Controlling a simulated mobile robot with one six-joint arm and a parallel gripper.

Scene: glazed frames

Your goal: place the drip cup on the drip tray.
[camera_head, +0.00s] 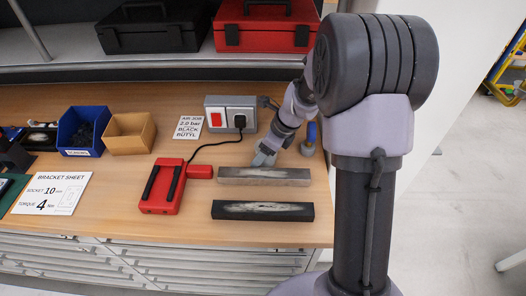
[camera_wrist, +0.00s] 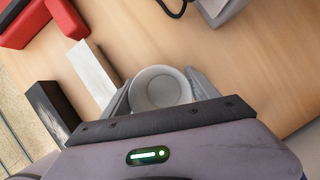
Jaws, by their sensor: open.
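A round pale grey cup (camera_wrist: 160,88) shows in the wrist view, seen from above between the fingers of my gripper (camera_wrist: 160,94). The gripper is open, with one finger on each side of the cup; I cannot tell whether they touch it. In the head view my gripper (camera_head: 264,156) is low over the bench, just behind a long grey tray-like piece (camera_head: 232,181), and I cannot make out the cup there. A similar black piece (camera_head: 225,213) lies in front of the grey one. Both have pale streaks on top. I cannot tell which is the drip tray.
A red tool (camera_head: 162,187) with black bars lies left of the two long pieces. A grey socket box (camera_head: 230,114) with a black cable stands behind. Blue (camera_head: 82,131) and tan bins (camera_head: 129,134) are at the left.

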